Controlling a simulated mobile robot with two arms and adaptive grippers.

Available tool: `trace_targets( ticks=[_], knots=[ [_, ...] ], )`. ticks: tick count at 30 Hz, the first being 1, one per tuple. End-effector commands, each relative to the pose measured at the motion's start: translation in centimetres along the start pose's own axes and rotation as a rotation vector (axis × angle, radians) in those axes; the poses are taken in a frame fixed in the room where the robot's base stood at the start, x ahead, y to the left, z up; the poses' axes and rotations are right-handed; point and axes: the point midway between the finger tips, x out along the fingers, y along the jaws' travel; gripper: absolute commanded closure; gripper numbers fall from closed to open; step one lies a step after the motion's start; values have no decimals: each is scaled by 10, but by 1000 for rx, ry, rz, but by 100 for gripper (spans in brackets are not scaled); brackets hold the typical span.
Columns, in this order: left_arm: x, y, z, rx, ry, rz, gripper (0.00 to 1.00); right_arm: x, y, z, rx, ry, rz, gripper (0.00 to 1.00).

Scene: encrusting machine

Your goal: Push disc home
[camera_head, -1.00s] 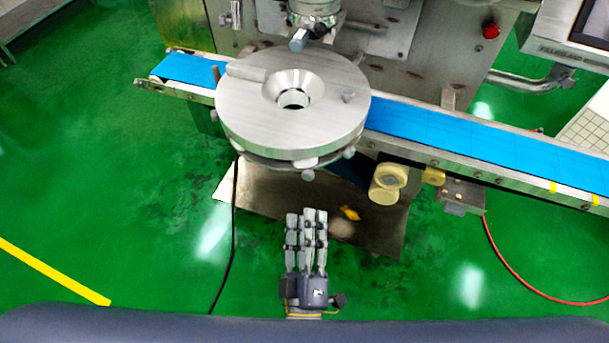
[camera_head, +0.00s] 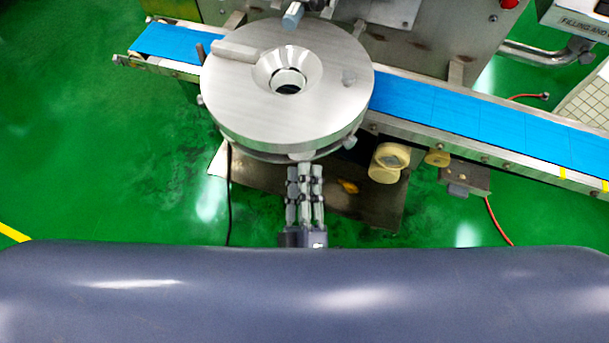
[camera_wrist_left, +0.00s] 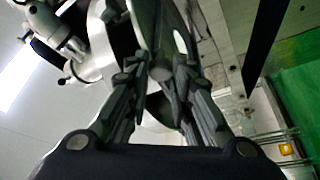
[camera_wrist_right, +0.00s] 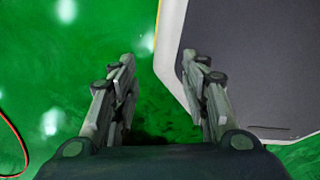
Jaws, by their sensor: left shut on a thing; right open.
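The large round metal disc (camera_head: 232,112) sits on the machine over the conveyor, with a funnel-shaped hole in its middle. A short knob (camera_head: 302,156) sticks out at its front edge. My left gripper (camera_head: 304,168) reaches up to this knob from the front. In the left wrist view, the fingers (camera_wrist_left: 160,72) are closed around a short round grey end, seemingly that knob, below the disc's rim. The contact is partly hidden by the fingers. My right gripper (camera_wrist_right: 160,72) is open and empty above the green floor, and it does not show in the head view.
The blue conveyor belt (camera_head: 470,112) runs behind the disc to both sides. A cream round knob (camera_head: 387,163) and a metal box (camera_head: 464,180) hang under its front. A metal plate (camera_head: 365,208) lies below. Open green floor (camera_head: 120,170) is at left.

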Motion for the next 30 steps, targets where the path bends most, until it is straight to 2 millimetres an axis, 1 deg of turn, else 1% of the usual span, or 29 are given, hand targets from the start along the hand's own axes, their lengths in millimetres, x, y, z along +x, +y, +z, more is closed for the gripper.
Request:
trace_targets(
  ticks=[5, 7, 8, 12, 15, 18, 22, 29, 30],
  knots=[
    [2, 0, 1, -1, 0, 1, 100, 0, 4, -6, -1, 10, 4, 58],
    [9, 0, 4, -1, 2, 1, 100, 0, 5, -13, -2, 21, 6, 58],
    [14, 0, 6, 0, 2, 2, 100, 0, 6, -16, -2, 25, 7, 58],
    [47, 1, 18, -2, 5, 2, 100, 1, 7, -26, -2, 42, 8, 58],
    [68, 0, 28, -2, 4, 2, 100, 3, 7, -25, -1, 41, 8, 58],
    [82, 0, 34, -1, 3, 1, 100, 4, 6, -24, -1, 38, 8, 58],
    [89, 0, 37, 0, -1, 0, 100, 4, 6, -22, -1, 34, 7, 58],
    [89, 0, 37, 0, -2, 0, 100, 4, 2, -16, 0, 25, 2, 58],
    [89, 0, 37, 0, -2, 0, 77, 4, 1, -16, 1, 25, 1, 58]
  ],
)
